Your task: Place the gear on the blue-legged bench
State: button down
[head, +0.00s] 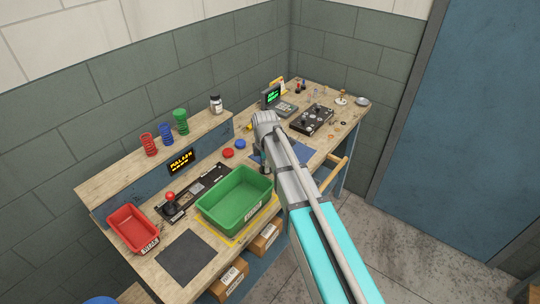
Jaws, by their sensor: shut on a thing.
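The wooden workbench (150,266) runs along the wall corner, with blue panels and a blue leg at its right end. My arm reaches over it from the lower right. My gripper (263,160) hangs down over the bench behind the green bin, mostly covered by my own arm; only a small dark part shows. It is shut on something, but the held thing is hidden. I cannot make out the gear anywhere.
A green bin (236,202), a red bin (132,230) and a joystick panel (171,206) crowd the front left. Coloured springs (166,134) stand on the raised shelf. A black box (311,119) sits at the right. A dark mat (186,257) is bare.

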jog(key=m, duration=0.1)
send_over(266, 176)
jog(key=s, duration=0.2)
jog(key=f, duration=0.1)
jog(key=shift+s+f+b, duration=0.1)
jog(key=shift+s+b, duration=0.15)
jog(key=shift+b, duration=0.1)
notch_tip(266, 176, down, 6)
jog(key=b, duration=0.6)
jog(key=shift+f, duration=0.15)
jog(key=shift+f+b, duration=1.9)
jog(key=shift+b, duration=0.15)
jog(key=shift+f, duration=0.15)
jog(key=shift+c, duration=1.8)
grip_release()
